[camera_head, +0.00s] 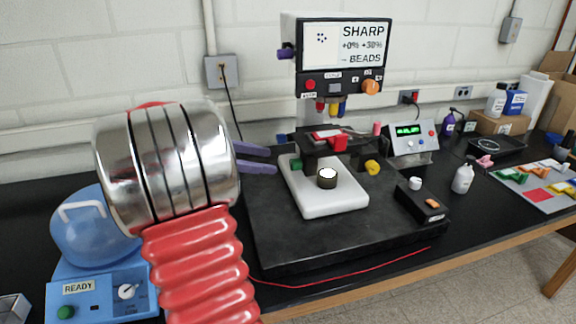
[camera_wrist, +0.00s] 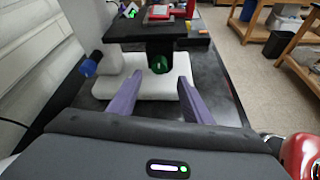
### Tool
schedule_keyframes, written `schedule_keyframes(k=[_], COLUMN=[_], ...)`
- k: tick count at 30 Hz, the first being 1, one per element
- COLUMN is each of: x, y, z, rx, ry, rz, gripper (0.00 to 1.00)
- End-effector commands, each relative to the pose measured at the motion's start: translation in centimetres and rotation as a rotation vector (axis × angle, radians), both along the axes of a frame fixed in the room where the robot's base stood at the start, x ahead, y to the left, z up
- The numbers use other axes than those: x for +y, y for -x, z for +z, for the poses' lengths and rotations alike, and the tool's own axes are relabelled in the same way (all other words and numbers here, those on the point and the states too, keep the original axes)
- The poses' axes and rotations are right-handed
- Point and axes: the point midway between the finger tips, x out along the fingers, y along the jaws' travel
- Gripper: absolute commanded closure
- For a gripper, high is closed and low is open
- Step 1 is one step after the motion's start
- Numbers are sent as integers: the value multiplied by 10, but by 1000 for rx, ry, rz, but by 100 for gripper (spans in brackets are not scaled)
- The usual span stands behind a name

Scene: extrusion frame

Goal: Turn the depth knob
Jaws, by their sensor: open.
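A white instrument (camera_head: 345,195) stands on a black slab, with a dark stage (camera_head: 318,143) above its base. A green knob (camera_head: 296,164) sits at the stage's left side. It also shows in the wrist view (camera_wrist: 160,64), straight ahead between my fingertips but beyond them. A yellow knob (camera_head: 372,167) is on the right, and a black knob with a white top (camera_head: 327,178) is at the front. No readable label tells which is the depth knob. My gripper (camera_head: 272,160), with purple fingers, is open and empty just left of the green knob. It shows in the wrist view (camera_wrist: 160,76).
A screen (camera_head: 343,46) reading "SHARP" and "BEADS" hangs above, with a purple knob (camera_head: 287,52) and an orange knob (camera_head: 370,87). A blue knob (camera_wrist: 89,67) is left of my fingers. A small black box (camera_head: 422,203) lies right. A blue domed device (camera_head: 95,235) stands left.

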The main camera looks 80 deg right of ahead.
Motion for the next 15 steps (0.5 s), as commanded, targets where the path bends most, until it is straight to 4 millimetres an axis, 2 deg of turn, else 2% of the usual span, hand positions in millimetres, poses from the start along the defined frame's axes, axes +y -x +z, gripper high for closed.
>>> schedule_keyframes(k=[9, 15], x=[-27, -39], y=[39, 56], z=[-19, -28], rx=[0, 0], ry=[-1, 0], rz=[-3, -2], gripper=[55, 55])
